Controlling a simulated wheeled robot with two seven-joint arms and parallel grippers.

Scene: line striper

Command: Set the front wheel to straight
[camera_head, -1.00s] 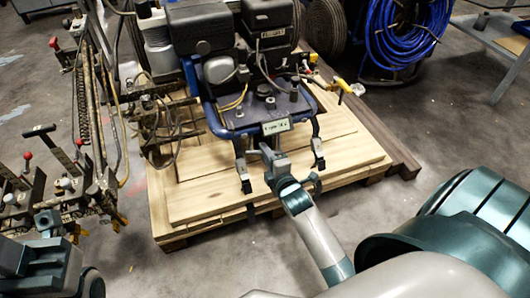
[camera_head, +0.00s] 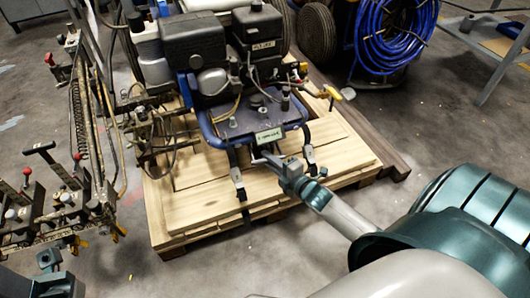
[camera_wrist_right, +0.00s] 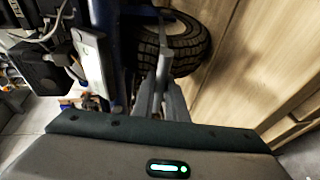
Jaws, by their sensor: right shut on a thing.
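The line striper (camera_head: 200,45) stands on a wooden pallet (camera_head: 190,208), its blue frame and small tag plate (camera_head: 268,136) facing me. A black treaded wheel (camera_wrist_right: 185,44) shows under the frame in the right wrist view. It is hidden in the head view, and I cannot tell its exact angle. My right gripper (camera_head: 264,158) reaches under the tag plate from the right. In the wrist view its fingers (camera_wrist_right: 163,62) are together in front of the tyre, shut on a part of the striper that they mostly hide. My left gripper (camera_head: 50,260) is at the lower left, apart from the striper.
Straps (camera_head: 238,178) run from the frame down to the pallet. Levers and hoses (camera_head: 75,175) crowd the left. A blue hose reel (camera_head: 388,35) and a work table (camera_head: 490,40) stand at the back right.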

